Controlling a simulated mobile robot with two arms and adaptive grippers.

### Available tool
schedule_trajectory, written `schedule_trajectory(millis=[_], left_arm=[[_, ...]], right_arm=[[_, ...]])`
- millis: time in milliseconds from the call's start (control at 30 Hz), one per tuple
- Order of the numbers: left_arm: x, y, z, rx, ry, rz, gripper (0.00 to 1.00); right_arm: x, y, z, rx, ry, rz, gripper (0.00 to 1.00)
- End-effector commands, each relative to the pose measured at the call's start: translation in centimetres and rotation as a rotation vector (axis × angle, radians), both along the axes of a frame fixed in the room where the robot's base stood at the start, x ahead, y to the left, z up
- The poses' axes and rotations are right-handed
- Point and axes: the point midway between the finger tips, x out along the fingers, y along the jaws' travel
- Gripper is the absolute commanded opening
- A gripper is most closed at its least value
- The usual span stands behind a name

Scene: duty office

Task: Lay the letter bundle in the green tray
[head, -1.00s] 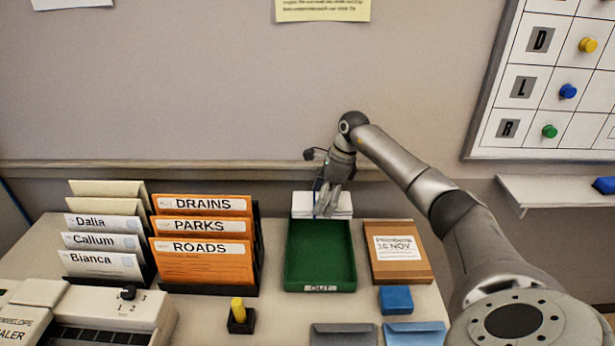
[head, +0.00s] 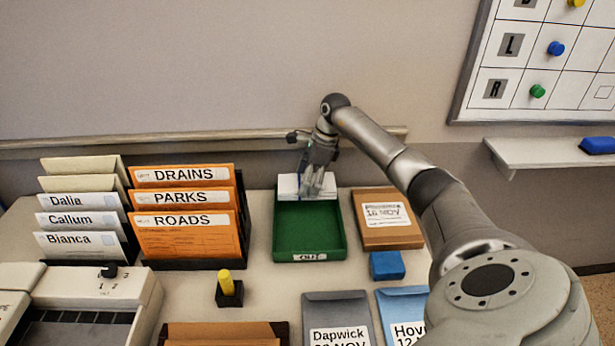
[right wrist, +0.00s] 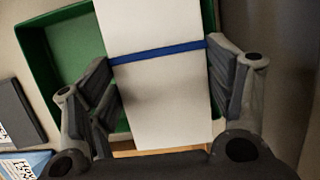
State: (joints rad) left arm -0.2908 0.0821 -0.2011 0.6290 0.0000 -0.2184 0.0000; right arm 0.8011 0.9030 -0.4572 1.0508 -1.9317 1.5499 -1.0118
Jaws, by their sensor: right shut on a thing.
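The letter bundle (head: 289,187) is a white stack at the far end of the green tray. In the right wrist view the bundle (right wrist: 155,105) has a blue band across it. My right gripper (head: 318,184) is shut on the bundle, with one finger at each side, as the right wrist view (right wrist: 158,68) shows. The green tray (head: 308,238) is marked OUT and its near part is empty. In the right wrist view the tray (right wrist: 75,52) lies behind the bundle. I cannot tell whether the bundle touches the tray floor. My left gripper is out of view.
An orange-brown box (head: 388,232) stands right of the tray, with a blue block (head: 387,265) in front. Orange folders (head: 185,240) stand in a rack to the left. A yellow-handled stamp (head: 227,285) and grey and blue envelopes (head: 335,305) lie nearer.

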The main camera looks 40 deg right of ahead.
Motion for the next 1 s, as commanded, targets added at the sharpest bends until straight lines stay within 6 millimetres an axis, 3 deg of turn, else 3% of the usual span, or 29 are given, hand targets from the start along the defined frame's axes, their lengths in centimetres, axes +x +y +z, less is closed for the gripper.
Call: schedule_trajectory(millis=[500, 1000], left_arm=[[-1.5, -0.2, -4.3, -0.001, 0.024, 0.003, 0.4], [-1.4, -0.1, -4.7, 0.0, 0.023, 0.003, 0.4]], right_arm=[[0.1, 0.0, -5.4, 0.0, -0.002, -0.001, 0.5], [0.1, 0.0, -6.1, 0.0, -0.002, -0.001, 0.5]])
